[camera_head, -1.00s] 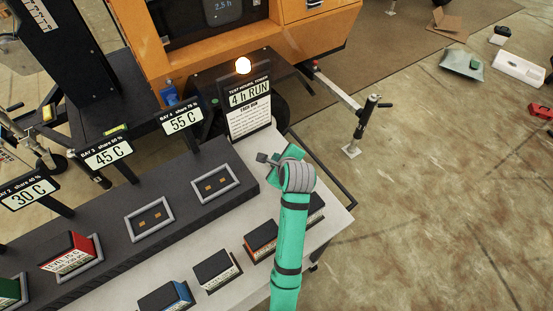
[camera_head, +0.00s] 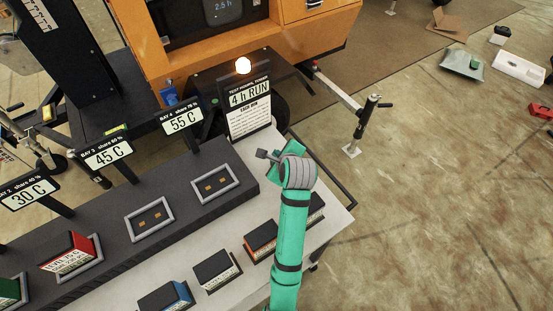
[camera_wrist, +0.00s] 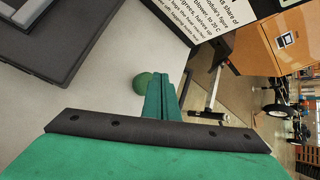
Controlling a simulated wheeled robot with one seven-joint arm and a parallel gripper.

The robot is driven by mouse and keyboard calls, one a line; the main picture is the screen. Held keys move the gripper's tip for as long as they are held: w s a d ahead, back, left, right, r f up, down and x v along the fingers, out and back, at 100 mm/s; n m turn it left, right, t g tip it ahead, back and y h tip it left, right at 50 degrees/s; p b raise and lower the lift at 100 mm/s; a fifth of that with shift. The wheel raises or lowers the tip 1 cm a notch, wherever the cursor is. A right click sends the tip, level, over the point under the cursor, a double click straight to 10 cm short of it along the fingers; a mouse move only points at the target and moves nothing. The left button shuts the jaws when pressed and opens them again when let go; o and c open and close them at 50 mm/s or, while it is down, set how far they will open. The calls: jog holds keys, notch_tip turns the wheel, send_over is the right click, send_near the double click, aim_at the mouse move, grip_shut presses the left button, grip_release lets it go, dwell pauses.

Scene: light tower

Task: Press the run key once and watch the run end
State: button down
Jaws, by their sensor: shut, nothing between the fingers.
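A round green knob (camera_wrist: 143,82), which looks like the run key, stands on the pale bench top in the wrist view. My gripper (camera_wrist: 160,92) is shut and empty, its green fingers just right of the knob; I cannot tell whether they touch it. In the head view my gripper (camera_head: 268,156) is over the far right end of the bench and the knob is hidden. The "4 h RUN" sign (camera_head: 249,94) stands behind it. A lamp (camera_head: 243,65) above the sign glows.
A dark rack (camera_head: 110,250) holds framed bays; the 45 C bay (camera_head: 150,219) and 55 C bay (camera_head: 216,183) are empty. A red module (camera_head: 70,252) sits in the 30 C bay. Several modules lie along the front of the white bench (camera_head: 225,232). A rail (camera_head: 325,180) edges the bench's right.

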jog(key=shift+r, duration=2.5)
jog(key=shift+a, duration=0.1)
